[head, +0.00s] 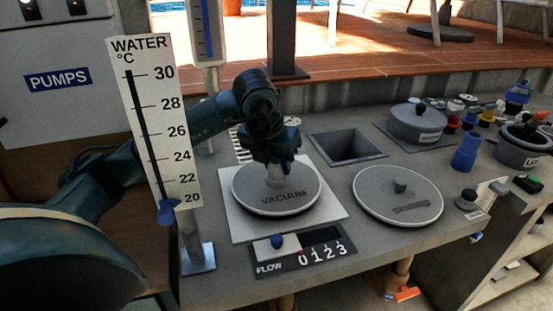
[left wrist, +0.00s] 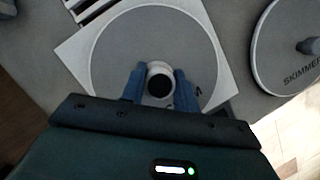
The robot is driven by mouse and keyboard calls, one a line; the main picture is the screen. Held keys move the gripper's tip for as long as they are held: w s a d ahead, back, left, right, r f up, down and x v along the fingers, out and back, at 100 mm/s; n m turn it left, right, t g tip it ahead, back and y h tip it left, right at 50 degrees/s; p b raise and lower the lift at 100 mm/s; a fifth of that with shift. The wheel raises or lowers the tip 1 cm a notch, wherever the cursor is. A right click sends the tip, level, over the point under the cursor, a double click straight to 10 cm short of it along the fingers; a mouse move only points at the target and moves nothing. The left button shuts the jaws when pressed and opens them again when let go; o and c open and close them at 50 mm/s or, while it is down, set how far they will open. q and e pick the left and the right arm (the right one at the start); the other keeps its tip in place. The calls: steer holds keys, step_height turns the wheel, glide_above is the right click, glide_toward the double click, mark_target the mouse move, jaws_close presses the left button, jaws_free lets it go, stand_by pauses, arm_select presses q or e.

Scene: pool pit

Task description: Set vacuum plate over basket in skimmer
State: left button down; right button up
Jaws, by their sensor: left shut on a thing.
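The grey round vacuum plate (head: 265,207), lettered VACUUM, is level over a white square pad (head: 240,232); I cannot tell whether it touches the pad. My left gripper (head: 275,171) is above it, shut on its central upright neck. In the left wrist view the gripper's blue fingers (left wrist: 159,86) stand either side of this neck, over the plate (left wrist: 115,45). A square dark opening (head: 347,147) in the counter lies right of and behind the plate; no basket shows inside it. The grey skimmer lid (head: 375,207) lies on the counter to the right, and in the left wrist view (left wrist: 275,60). My right gripper is out of view.
A tall water thermometer board (head: 157,120) stands left of the plate, near my left arm. A flow slider panel (head: 300,250) lies in front. A lidded grey pot (head: 415,124), a blue cup (head: 466,153) and small fittings crowd the right side.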

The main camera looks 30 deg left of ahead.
arm_select(q)
steer(key=shift+w+f, duration=0.15)
stand_by(1.1)
steer(key=shift+b, duration=0.3)
steer(key=shift+f+b, duration=0.5)
steer(key=shift+f, duration=0.15)
steer(key=shift+f+b, duration=0.3)
steer(key=shift+b, duration=0.05)
stand_by(0.5)
steer(key=c, duration=1)
jaws_free()
steer(key=shift+o, duration=0.9)
steer(key=shift+r+p, duration=1.8)
steer(key=shift+r, duration=0.7)
